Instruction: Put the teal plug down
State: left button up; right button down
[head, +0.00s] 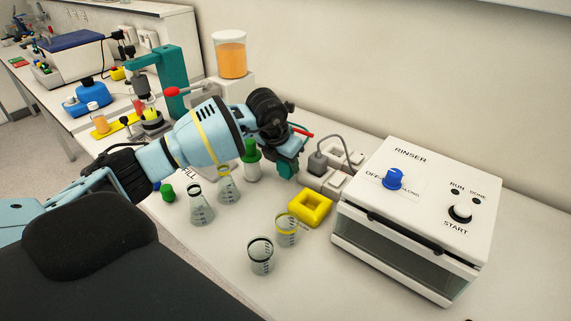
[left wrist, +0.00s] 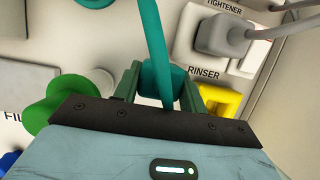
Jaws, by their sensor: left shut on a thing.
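My left gripper (left wrist: 158,82) is shut on the teal plug (left wrist: 178,80), which sits between its dark green fingers. The plug's teal cord (left wrist: 155,40) runs up across the left wrist view. In the head view the gripper (head: 288,160) is over the bench by the wall, left of the socket strip (head: 333,183). The plug is hard to tell apart from the fingers there. Whether it touches the bench is unclear. My right gripper is not in view.
A grey plug (head: 317,161) sits in the TIGHTENER socket. A yellow block (head: 311,207), several flasks and beakers (head: 261,256), a green-topped bottle (head: 252,165) and the white rinser (head: 405,220) stand nearby. The bench front between beakers and rinser is clear.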

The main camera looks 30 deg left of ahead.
pick_arm(q)
jog(key=shift+f, duration=0.5)
jog(key=shift+f, duration=0.15)
jog(key=o, duration=1.2)
jog(key=shift+c, duration=0.2)
jog(key=shift+r, duration=0.55)
jog(key=v, duration=1.1)
jog(key=shift+p, duration=0.3)
jog(key=shift+s+a+r, duration=0.1)
